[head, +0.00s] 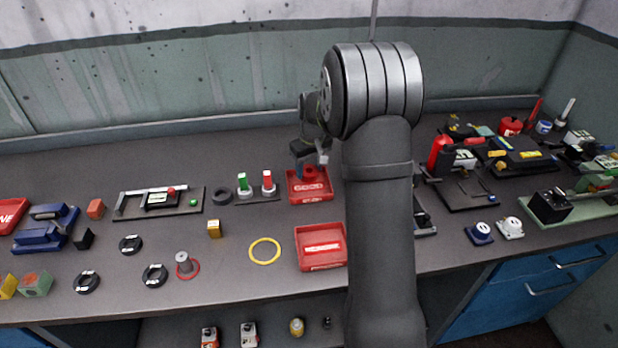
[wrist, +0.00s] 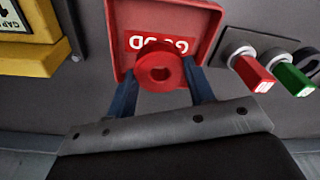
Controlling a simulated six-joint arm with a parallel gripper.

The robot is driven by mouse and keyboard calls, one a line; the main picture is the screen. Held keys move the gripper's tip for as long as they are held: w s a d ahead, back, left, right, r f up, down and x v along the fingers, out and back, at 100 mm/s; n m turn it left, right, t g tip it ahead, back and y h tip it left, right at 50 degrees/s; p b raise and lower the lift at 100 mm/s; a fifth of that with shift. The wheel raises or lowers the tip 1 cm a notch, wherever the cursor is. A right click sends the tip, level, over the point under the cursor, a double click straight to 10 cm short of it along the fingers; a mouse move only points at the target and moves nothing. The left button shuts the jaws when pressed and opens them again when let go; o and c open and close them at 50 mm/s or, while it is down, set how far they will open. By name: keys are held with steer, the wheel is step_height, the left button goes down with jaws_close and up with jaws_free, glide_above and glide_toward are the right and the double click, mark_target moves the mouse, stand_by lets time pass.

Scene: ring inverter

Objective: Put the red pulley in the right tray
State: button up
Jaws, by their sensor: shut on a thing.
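The pulley is over the near edge of a red tray (wrist: 118,18) labelled GOOD in the wrist view. In the head view this is the back red tray (head: 296,197). I cannot tell whether the pulley touches the tray. A second red tray (head: 309,266) with a white label stands in front of it.
A red and a green switch (head: 243,183) stand left of the back tray. A yellow ring (head: 265,251) lies left of the front tray. A yellow-framed object (wrist: 40,35) is on the other side in the wrist view. My arm hides the bench right of the trays.

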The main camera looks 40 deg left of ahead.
mark_target(308, 186)
steer(key=shift+f, duration=2)
steer(key=shift+f, duration=0.1)
steer(key=o, duration=1.2)
steer(key=shift+c, duration=0.2)
steer(key=r, duration=0.4)
steer(key=d+r, duration=0.1)
steer(key=r, duration=0.7)
steer(key=shift+s+d, duration=0.15)
steer(key=shift+s, duration=0.15)
